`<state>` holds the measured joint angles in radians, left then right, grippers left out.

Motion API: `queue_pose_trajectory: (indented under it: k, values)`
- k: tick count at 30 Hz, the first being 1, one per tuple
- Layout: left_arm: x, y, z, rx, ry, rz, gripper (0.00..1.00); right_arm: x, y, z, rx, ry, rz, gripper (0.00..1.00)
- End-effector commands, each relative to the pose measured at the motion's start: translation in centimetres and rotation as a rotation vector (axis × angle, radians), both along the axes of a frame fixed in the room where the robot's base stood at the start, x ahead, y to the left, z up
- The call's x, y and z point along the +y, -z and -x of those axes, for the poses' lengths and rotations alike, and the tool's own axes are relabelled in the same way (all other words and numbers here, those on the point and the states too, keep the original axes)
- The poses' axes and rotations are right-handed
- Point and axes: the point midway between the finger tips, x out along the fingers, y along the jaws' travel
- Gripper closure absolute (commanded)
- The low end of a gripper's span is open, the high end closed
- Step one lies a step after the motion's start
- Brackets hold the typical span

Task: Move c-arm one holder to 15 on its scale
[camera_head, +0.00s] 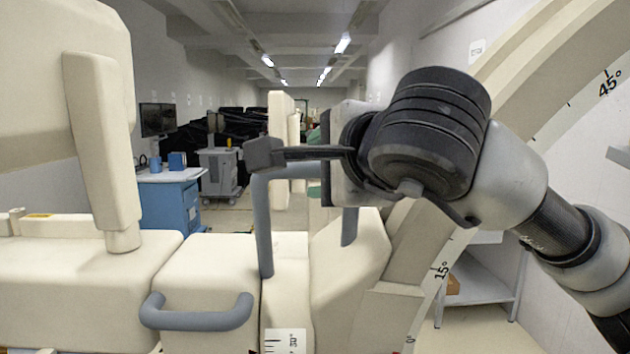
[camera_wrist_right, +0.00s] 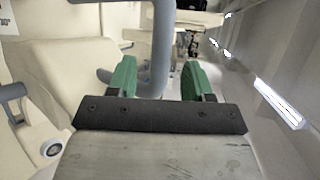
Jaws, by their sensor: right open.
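The c-arm holder is a cream block (camera_head: 345,265) beside the curved cream arc (camera_head: 425,240), with an upright blue-grey handle (camera_head: 264,225). The arc's scale shows 0 low down, 15° beside the holder and 45° at the upper right. No pointer on the holder can be made out. My left gripper is not in view.
A second blue-grey handle (camera_head: 197,313) juts from the cream body at the front. A tall cream housing (camera_head: 95,140) stands at the left. A blue cart (camera_head: 170,200) and a grey trolley (camera_head: 220,172) are farther back.

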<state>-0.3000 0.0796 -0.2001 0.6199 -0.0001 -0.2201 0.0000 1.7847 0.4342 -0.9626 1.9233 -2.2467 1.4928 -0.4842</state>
Motion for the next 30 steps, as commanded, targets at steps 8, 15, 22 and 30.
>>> queue_pose_trajectory:
  k: [8,15,22,30]
  values:
    - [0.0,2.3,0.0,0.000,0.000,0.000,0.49,-1.6,-1.0,3.6,-0.005,-0.001,-0.001,0.49]
    - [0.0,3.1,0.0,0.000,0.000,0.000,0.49,-2.5,-1.8,5.5,-0.003,0.001,-0.002,0.49]
    - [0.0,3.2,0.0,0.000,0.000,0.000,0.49,-2.6,-2.1,6.0,-0.004,0.000,-0.001,0.49]
    - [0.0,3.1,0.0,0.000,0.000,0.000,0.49,-2.6,-2.1,5.9,-0.003,0.000,-0.001,0.49]
